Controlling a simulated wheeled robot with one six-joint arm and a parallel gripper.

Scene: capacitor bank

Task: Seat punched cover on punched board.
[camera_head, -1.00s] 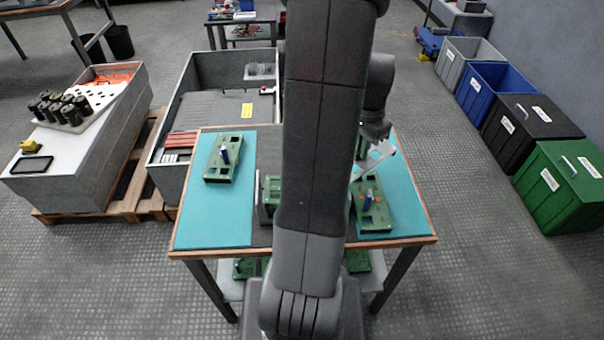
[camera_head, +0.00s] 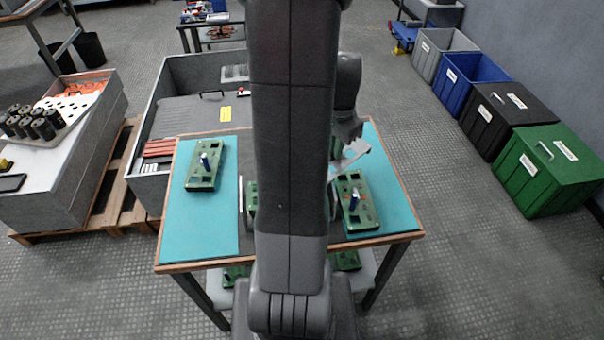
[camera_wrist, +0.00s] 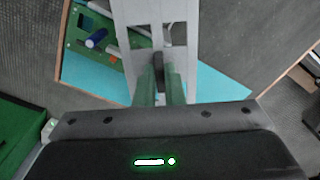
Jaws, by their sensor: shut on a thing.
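The punched cover is a thin light-grey plate (camera_head: 350,158) with cutouts. My gripper (camera_head: 347,138) is shut on it and holds it tilted above the right side of the table. In the wrist view the cover (camera_wrist: 145,14) stretches away from the green fingers (camera_wrist: 160,88). A green board (camera_head: 368,212) with holes and an upright blue cylinder lies on the right teal mat, just in front of and below the cover. The cover hides part of this board (camera_wrist: 76,35) in the wrist view. A similar green board (camera_head: 201,181) lies on the left mat. Cover and board look apart.
My arm hides the table's middle, where another green piece (camera_head: 251,197) partly shows. More green boards (camera_head: 346,261) are on the lower shelf. A grey open container (camera_head: 180,68) stands behind the table. Bins (camera_head: 540,165) line the right. The left mat (camera_head: 200,235) has free room.

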